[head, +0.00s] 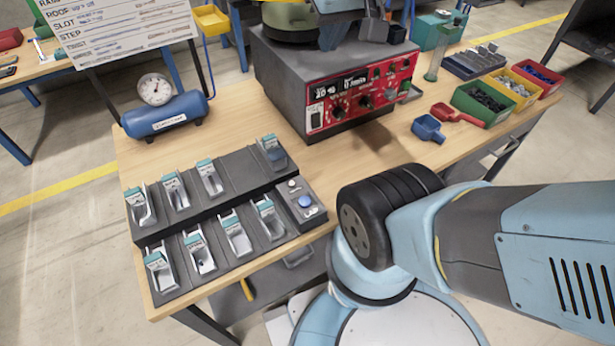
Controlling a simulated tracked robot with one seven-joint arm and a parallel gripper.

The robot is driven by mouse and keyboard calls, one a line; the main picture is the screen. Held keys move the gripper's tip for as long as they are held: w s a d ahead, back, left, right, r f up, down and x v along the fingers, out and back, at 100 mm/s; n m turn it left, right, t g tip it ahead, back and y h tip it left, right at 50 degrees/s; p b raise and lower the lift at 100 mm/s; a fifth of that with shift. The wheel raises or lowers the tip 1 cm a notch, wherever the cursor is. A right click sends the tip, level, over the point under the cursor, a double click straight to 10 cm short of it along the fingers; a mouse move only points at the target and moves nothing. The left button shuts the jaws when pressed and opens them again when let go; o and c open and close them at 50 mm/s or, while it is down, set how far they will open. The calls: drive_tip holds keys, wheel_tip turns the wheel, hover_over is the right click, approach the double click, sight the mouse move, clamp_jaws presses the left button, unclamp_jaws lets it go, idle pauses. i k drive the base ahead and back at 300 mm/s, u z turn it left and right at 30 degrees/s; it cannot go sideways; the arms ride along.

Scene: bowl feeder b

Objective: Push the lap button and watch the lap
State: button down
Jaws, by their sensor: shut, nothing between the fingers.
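A blue round push button (305,201) sits on a small dark panel at the right end of the grey rack; its lettering is too small to read. The feeder control box (361,92) has a red front with a lit display (341,87), knobs and small buttons. Which button is the lap button cannot be read from here. The green bowl (290,20) on top is cut off by the upper edge. My arm crosses the lower right, but its gripper end is not seen.
The grey rack (225,190) holds several clear bins with teal tops. A blue air tank (166,115) with a gauge stands at the back left. A blue scoop (428,128), red scoop (455,114) and green parts bin (482,103) lie to the right. Wooden tabletop (240,130) shows between rack and feeder.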

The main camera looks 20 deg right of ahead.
sight(305, 202)
drive_tip(key=z, duration=0.5)
drive_tip(key=k, duration=2.1)
drive_tip(key=u, duration=0.7)
drive_tip(key=i, duration=1)
drive_tip(key=z, duration=0.05)
